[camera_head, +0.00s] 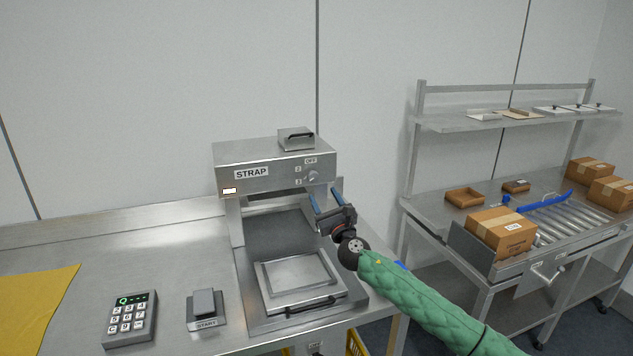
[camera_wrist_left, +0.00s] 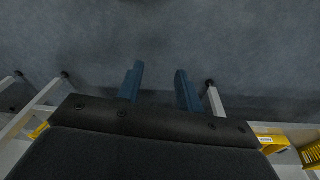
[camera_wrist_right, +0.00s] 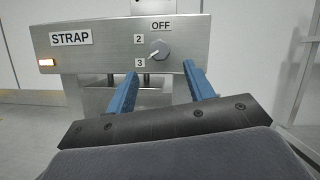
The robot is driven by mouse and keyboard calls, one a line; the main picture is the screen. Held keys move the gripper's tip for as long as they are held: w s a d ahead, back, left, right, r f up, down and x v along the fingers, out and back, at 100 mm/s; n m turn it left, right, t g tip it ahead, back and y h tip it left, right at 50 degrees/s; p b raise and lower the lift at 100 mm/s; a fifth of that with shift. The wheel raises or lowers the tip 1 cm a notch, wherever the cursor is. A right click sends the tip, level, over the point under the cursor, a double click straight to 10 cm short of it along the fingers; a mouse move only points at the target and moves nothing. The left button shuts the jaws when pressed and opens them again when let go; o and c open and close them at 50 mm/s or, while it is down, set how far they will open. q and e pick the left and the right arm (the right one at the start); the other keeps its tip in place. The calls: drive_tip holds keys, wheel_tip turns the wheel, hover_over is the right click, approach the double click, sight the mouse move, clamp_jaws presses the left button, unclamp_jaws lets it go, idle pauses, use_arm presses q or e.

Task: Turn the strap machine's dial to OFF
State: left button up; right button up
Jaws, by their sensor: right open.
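The strap machine (camera_head: 275,168) stands on the steel bench with a STRAP label on its front panel. Its grey round dial (camera_head: 314,176) is at the panel's right, with OFF above it and 2 and 3 to its left. In the right wrist view the dial (camera_wrist_right: 160,49) has a light pointer mark that seems to aim down-left, towards 3. My right gripper (camera_head: 324,195) is open in front of and just below the dial, its blue fingers apart and not visibly touching it. My left gripper (camera_wrist_left: 159,68) is open and empty above the floor, outside the head view.
A lit indicator (camera_head: 230,191) is at the panel's left. Below the panel is a flat plate with a dark handle (camera_head: 310,306). A keypad (camera_head: 130,318), START switch (camera_head: 206,308) and yellow cloth (camera_head: 35,310) lie left. Cartons (camera_head: 502,232) sit on the right-hand roller table.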

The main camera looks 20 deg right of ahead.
sight(315, 180)
drive_tip(key=p+x, duration=0.2)
drive_tip(key=x, duration=0.4)
drive_tip(key=shift+w+r, duration=0.15)
drive_tip(key=shift+w, duration=0.05)
use_arm(q)
wheel_tip(315, 180, down, 8)
drive_tip(key=s+a, duration=0.1)
drive_tip(key=s, duration=0.1)
drive_tip(key=shift+a+r, duration=0.15)
drive_tip(key=shift+a, duration=0.05)
use_arm(e)
drive_tip(key=shift+w+r, duration=0.2)
drive_tip(key=shift+w, duration=0.45)
drive_tip(key=c, duration=1)
